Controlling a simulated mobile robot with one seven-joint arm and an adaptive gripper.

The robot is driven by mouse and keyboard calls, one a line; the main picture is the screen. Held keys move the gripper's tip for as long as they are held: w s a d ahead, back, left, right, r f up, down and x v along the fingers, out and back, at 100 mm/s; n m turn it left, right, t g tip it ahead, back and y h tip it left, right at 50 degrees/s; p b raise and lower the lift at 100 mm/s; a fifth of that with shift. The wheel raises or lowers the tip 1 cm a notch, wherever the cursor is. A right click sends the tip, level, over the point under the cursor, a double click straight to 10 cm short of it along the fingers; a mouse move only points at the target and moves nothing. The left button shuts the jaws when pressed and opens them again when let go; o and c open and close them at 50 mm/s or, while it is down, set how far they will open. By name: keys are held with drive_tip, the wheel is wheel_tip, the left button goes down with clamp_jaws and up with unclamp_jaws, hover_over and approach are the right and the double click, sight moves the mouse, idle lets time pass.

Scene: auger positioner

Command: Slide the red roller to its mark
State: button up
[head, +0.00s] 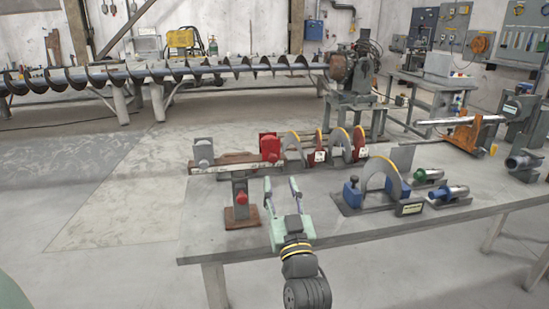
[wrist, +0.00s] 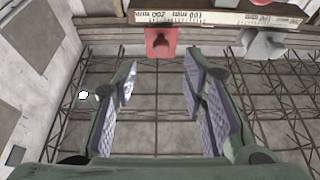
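A red roller block (head: 270,148) with a rounded top stands at the right end of a rail with a ruler strip (head: 235,163) on the table. A grey block (head: 203,152) stands near the rail's left end. In the wrist view, a red part (wrist: 161,42) and a grey part (wrist: 263,43) show beside the printed ruler (wrist: 215,18). My gripper (head: 281,184) is open and empty, on the near side of the rail and apart from the red block. In the wrist view its fingers (wrist: 160,80) are spread wide. I cannot make out a target mark.
A small stand (head: 241,212) with a red knob is left of my gripper. Several curved discs (head: 340,145) stand right of the red block. A blue-ended fixture (head: 380,190) and a green-ended cylinder (head: 428,176) sit farther right. The table's front edge is clear.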

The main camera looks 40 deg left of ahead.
sight(274, 160)
drive_tip(key=p+x, duration=0.3)
drive_tip(key=x, duration=0.6)
drive_tip(key=shift+w+a+r, duration=0.15)
drive_tip(key=shift+a+r, duration=0.05)
drive_tip(key=shift+a, duration=0.05)
clamp_jaws()
idle(0.5)
